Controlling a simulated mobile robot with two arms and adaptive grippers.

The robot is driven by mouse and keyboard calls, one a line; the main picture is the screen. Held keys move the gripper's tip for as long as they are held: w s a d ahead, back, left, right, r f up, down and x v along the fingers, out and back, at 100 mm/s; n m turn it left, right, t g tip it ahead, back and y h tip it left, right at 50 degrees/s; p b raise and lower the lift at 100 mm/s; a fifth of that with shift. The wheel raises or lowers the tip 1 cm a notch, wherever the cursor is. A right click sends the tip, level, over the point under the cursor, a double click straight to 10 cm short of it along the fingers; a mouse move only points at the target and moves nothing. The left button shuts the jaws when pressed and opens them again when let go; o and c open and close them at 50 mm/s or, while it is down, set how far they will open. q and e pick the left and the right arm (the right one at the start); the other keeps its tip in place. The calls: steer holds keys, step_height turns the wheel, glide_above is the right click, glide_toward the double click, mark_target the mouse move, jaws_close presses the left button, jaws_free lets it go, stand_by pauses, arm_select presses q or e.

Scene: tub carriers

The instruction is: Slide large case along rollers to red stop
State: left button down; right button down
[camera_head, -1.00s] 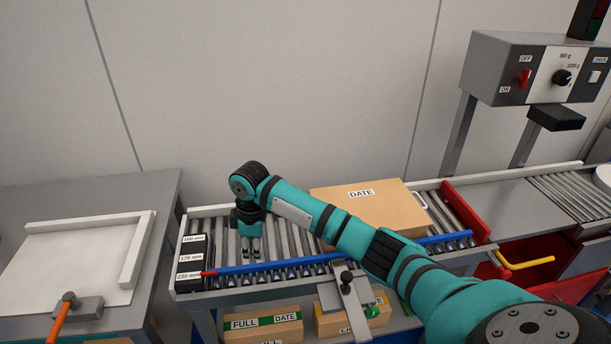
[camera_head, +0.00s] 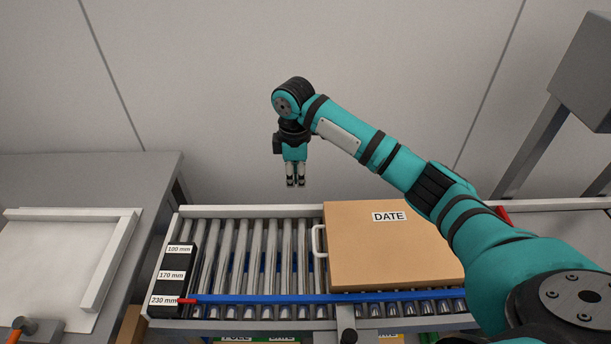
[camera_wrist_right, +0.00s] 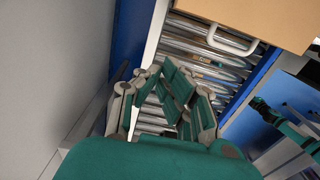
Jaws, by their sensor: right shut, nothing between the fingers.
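The large tan case (camera_head: 385,262), labelled DATE, lies flat on the metal rollers (camera_head: 255,250), with a white handle on its left side. The right wrist view shows part of the case (camera_wrist_right: 262,20) and its handle. A small piece of the red stop (camera_head: 504,215) shows behind my arm at the right; the case's right end and any gap there are hidden. My right gripper (camera_head: 295,184) points down, shut and empty, raised near the back rail, left of the case and apart from it. My left gripper is out of view.
A blue rail (camera_head: 320,298) with a red tip runs along the front of the rollers. A black block (camera_head: 173,280) with millimetre labels stands at their left end. The rollers left of the case are clear. A grey table (camera_head: 90,175) stands left.

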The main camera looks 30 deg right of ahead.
step_height(320, 180, down, 7)
steer(key=shift+f+p, duration=0.2)
steer(key=shift+p, duration=0.25)
steer(key=d, duration=0.1)
steer(key=p, duration=0.1)
steer(key=s+d, duration=0.1)
steer(key=shift+s+d+f, duration=0.1)
steer(key=shift+d+f, duration=0.2)
steer(key=shift+d, duration=0.05)
steer(key=shift+s+d+f, duration=0.1)
steer(key=shift+s+d, duration=0.15)
steer(key=shift+d, duration=0.25)
steer(key=shift+p, duration=0.3)
